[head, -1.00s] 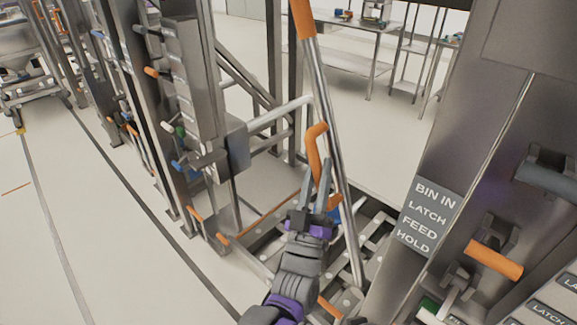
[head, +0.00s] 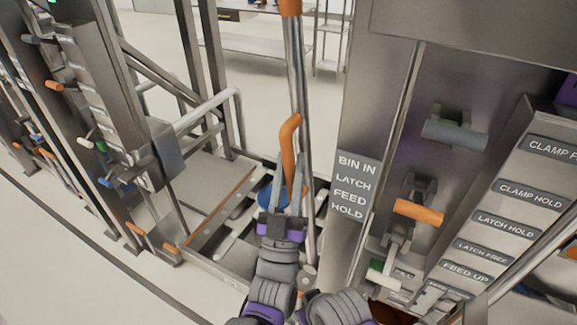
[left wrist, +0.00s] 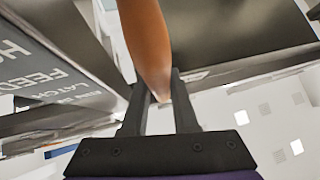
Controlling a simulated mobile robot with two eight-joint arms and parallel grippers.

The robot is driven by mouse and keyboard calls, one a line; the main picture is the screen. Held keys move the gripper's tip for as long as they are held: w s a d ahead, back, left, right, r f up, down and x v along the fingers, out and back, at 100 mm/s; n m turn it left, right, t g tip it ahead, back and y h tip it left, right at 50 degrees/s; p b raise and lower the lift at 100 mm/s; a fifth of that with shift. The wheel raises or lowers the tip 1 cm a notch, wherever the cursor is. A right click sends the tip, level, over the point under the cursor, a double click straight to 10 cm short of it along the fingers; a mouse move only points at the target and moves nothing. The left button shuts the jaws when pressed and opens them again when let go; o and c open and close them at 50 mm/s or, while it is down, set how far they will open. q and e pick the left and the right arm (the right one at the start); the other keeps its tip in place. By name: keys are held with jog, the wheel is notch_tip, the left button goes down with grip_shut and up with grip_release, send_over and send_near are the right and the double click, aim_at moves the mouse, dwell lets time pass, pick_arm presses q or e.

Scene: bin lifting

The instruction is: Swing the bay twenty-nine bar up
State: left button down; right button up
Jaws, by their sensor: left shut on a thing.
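An orange bent handle (head: 289,133) stands upright beside a tall steel bar (head: 297,70) with an orange top. My left gripper (head: 290,165) is shut on this orange handle, with its fingers pointing up. In the left wrist view the orange handle (left wrist: 147,40) runs down between the fingertips (left wrist: 160,88). The handle's lower end is partly hidden by the gripper. No bay number is readable, so I cannot tell which part is the bay twenty-nine bar. My right gripper is not clearly in view.
A post with a "BIN IN LATCH FEED HOLD" sign (head: 353,186) stands close at the right. Beyond it are an orange lever (head: 418,211), a grey handle (head: 455,134) and a label panel (head: 530,195). A bent rail (head: 205,110) and a low frame lie left.

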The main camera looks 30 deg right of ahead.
pick_arm(q)
jog(key=c, duration=0.7)
grip_release()
jog(key=b+v, duration=0.2)
jog(key=v, duration=0.9)
jog(key=shift+d, duration=0.1)
